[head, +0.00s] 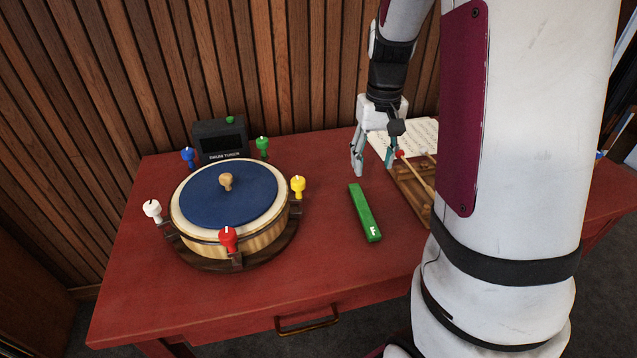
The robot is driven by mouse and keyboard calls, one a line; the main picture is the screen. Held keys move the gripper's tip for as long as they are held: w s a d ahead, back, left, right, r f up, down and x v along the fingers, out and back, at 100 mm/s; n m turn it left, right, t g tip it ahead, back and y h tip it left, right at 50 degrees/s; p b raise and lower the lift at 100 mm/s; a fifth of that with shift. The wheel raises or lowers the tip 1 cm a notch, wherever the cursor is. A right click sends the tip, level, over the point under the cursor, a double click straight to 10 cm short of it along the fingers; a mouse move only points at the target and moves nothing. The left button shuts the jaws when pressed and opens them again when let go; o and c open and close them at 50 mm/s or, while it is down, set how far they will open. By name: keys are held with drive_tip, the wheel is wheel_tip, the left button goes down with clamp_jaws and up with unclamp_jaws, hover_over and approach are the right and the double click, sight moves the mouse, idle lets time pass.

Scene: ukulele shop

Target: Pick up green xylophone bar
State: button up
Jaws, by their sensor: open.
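The green xylophone bar (364,212) lies flat on the red table, with a white letter, apparently F, at its near end. It lies lengthwise from back to front, slightly tilted, between the drum and the xylophone frame. My gripper (373,168) is open and empty, pointing down above the table just behind the far end of the bar. It looks apart from the bar; its exact height is hard to tell.
A round drum (250,234) with coloured pegs stands left on the red table (330,275). A black drum tuner (220,140) stands behind it. A wooden xylophone frame (411,190) with a mallet and sheet music (424,133) lie right, partly hidden by my arm. A wood-slat wall is behind.

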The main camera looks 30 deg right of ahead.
sight(364, 208)
drive_tip(key=f, duration=0.4)
drive_tip(key=f+b, duration=0.1)
drive_tip(key=f, duration=0.4)
drive_tip(key=w+f+b, duration=0.1)
drive_tip(key=f, duration=0.4)
drive_tip(key=shift+f, duration=0.25)
drive_tip(key=shift+d, duration=0.1)
clamp_jaws()
